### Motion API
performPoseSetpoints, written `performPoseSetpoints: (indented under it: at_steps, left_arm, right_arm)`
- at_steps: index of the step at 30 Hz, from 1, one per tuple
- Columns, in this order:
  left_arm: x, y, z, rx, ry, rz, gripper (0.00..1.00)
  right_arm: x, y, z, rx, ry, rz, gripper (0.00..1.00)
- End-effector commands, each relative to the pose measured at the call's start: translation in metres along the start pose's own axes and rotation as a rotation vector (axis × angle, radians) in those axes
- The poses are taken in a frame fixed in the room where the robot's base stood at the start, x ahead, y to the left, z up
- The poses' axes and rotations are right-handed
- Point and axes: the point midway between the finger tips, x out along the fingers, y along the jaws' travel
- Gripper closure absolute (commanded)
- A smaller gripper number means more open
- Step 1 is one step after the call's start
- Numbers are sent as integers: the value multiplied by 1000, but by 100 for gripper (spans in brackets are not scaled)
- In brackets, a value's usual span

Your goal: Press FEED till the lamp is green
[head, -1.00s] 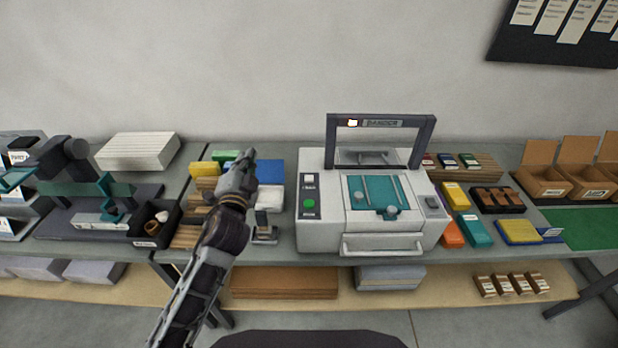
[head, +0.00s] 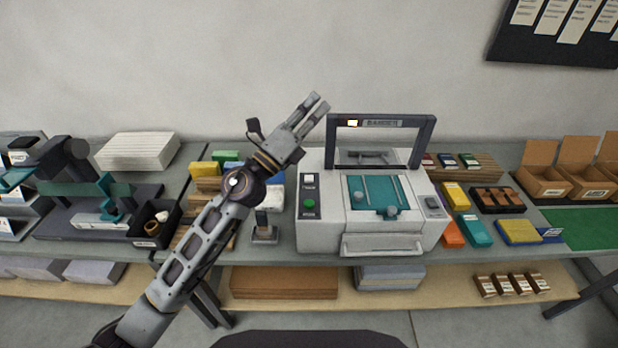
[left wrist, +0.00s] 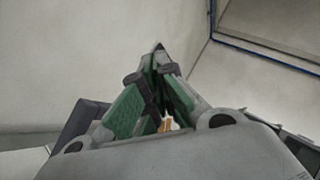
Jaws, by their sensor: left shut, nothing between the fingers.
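The grey bander machine (head: 372,243) stands on the bench with a teal top plate. A small dark panel (head: 432,202) sits at the right. My left gripper (head: 319,101) is shut and empty, raised in front of the wall, left of the frame and apart from the buttons. Its fingers also show in the left wrist view (left wrist: 160,62).
Coloured card packs (head: 474,230) and a dark tray (head: 497,199) lie right of the machine. A small stand (head: 264,234) and stacked boards lie on its left, partly behind my arm. A black bin (head: 155,222) stands farther left. The space above the machine's front is clear.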

Motion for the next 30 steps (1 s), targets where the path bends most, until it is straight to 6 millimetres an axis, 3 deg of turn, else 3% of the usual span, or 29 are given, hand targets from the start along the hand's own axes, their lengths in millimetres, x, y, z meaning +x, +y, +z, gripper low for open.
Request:
performPoseSetpoints:
  at_steps: [6, 14, 21, 30]
  left_arm:
    - [16, -12, -30, 210, 177, -74, 100]
    - [23, -12, -65, 455, 393, -141, 100]
    - [21, 3, -90, 681, 597, -181, 100]
    - [10, 39, -103, 955, 859, -195, 100]
  right_arm:
    - [0, 0, 0, 0, 0, 0, 100]
    - [0, 0, 0, 0, 0, 0, 100]
    - [0, 0, 0, 0, 0, 0, 100]
    - [0, 0, 0, 0, 0, 0, 100]
